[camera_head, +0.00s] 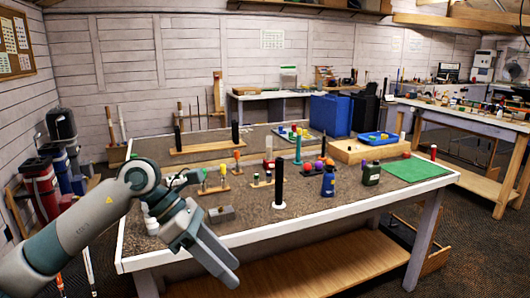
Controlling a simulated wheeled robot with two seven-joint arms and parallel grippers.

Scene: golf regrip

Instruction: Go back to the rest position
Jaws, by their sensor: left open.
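My left arm comes in from the left, over the near left corner of the workbench (330,218). My left gripper (233,274) points down and to the right, in front of the bench's near edge. Its two grey fingers are a little apart with nothing seen between them. It is apart from the items on the bench. My right gripper is out of view.
On the bench stand a black upright grip (279,186) on a white base, a grey block (221,214), a blue bottle (328,184), a dark bottle (371,174), a green mat (411,169) and a blue tray (379,139). Golf bags (42,189) stand at left.

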